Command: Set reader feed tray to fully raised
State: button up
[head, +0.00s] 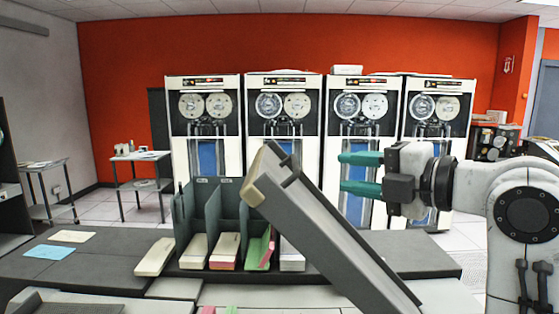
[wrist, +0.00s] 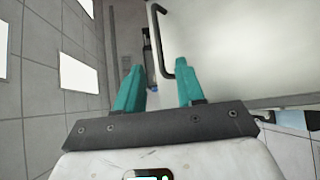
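The reader feed tray (head: 325,236) is a long grey and beige channel in the middle of the head view. It stands tilted, its upper end at the upper left and its lower end running down to the right, out of the bottom of the picture. I cannot tell from this view whether it is at its upper limit. My gripper (head: 345,173) is to the right of the tray's upper end, its teal fingers pointing left with a clear gap between them. In the wrist view my gripper (wrist: 157,85) is open, with nothing seen between the fingers.
A divided card rack (head: 185,232) with several card stacks stands behind and left of the tray. A dark counter (head: 100,262) with loose cards extends left. Tall tape cabinets (head: 285,165) stand behind. The wrist view shows a pale panel (wrist: 225,50) with a dark bent bar.

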jog(key=x, duration=0.2)
jog(key=p, duration=0.4)
send_over(301, 201)
jog(key=shift+w+f, duration=0.1)
jog(key=shift+f, duration=0.25)
grip_shut()
